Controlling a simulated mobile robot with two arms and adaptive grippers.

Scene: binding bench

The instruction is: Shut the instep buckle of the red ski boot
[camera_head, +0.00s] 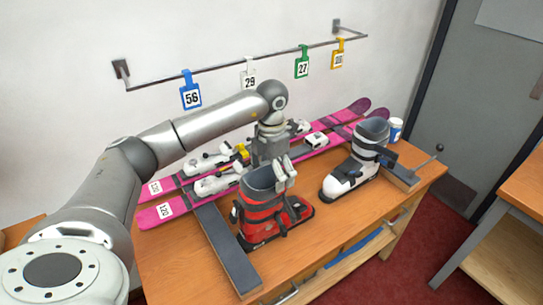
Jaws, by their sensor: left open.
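My left gripper (284,178) points down from the wrist at the top of the boot, in front of part of the cuff. It is open, with nothing seen between its fingers. I cannot tell whether it touches the boot. My right gripper is not in view.
A white and dark boot (345,178) stands to the right. Two pink skis (210,203) with bindings lie behind the boots. Dark bars (228,250) cross the bench (340,232). A cup (395,128) stands at the back right. Numbered tags (190,96) hang from a wall rail.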

